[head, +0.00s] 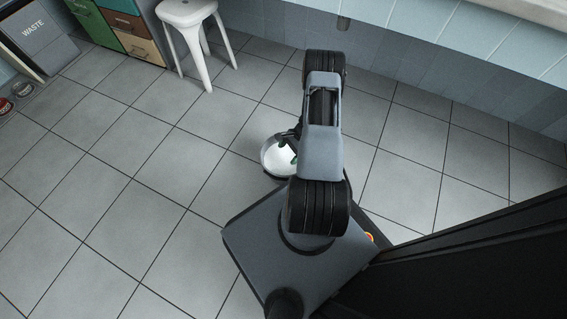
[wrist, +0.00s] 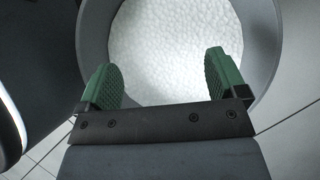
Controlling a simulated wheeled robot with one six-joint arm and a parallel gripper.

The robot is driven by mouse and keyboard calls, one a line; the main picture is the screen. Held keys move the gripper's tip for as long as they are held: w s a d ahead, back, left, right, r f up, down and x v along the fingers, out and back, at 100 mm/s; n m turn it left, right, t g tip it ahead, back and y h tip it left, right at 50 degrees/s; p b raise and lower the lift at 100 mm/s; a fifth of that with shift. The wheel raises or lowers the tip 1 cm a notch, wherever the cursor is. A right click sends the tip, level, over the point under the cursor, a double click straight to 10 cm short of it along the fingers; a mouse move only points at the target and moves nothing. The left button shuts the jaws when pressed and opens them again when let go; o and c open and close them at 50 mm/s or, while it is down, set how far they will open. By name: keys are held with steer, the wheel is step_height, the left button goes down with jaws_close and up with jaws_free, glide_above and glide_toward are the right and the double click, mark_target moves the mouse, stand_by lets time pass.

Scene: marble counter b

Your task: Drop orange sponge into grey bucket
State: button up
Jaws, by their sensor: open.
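The grey bucket (wrist: 262,50) fills the upper middle of the wrist view; its inside shows a bright white, bumpy surface. In the head view the bucket (head: 264,158) stands on the floor beside my base, partly covered by my arm. My gripper (wrist: 160,66) is open above the bucket, its two green-padded fingers wide apart with nothing between them. In the head view my gripper is mostly hidden by my arm. The orange sponge is not seen in either view, and none shows in the visible part of the bucket.
A white stool (head: 190,30) stands by the wall at the back, beside coloured drawers (head: 138,48) and a waste bin (head: 38,38). A dark panel (head: 470,260) is close on the right.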

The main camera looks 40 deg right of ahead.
steer(key=p+v, duration=0.5)
steer(key=v, duration=0.8)
steer(key=shift+d+r, duration=0.2)
steer(key=shift+r, duration=0.15)
